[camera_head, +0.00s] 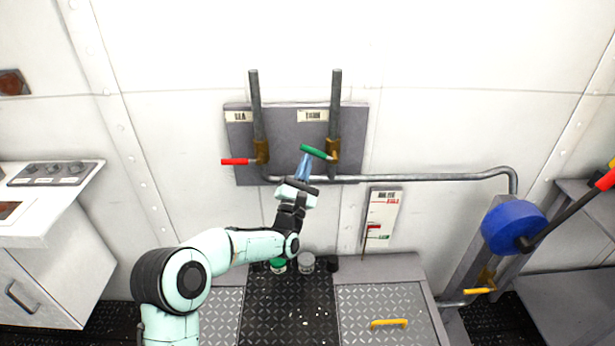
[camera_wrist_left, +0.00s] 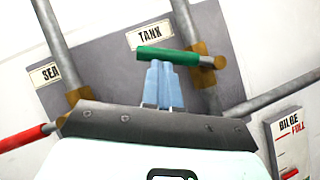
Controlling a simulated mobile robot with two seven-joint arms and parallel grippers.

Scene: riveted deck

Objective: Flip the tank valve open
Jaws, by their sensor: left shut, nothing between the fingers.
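The tank valve has a brass body (camera_head: 333,150) on the right-hand vertical pipe, under a label that reads TANK in the left wrist view (camera_wrist_left: 150,35). Its green lever (camera_head: 317,152) points left, across the pipe, tilted slightly. My left gripper (camera_head: 306,158) has its blue fingers shut with nothing between them. The fingertips are right at the green lever, below its free end; in the left wrist view the lever (camera_wrist_left: 182,58) crosses just over the fingertips (camera_wrist_left: 160,68). I cannot tell whether they touch. My right gripper is not in view.
The SEA valve's red lever (camera_head: 236,161) points left beside the other pipe. A horizontal pipe (camera_head: 430,178) runs right from the panel (camera_head: 290,130). A bilge gauge (camera_head: 382,219) hangs below it. A blue drum-shaped part (camera_head: 512,226) with a long lever stands at the right.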

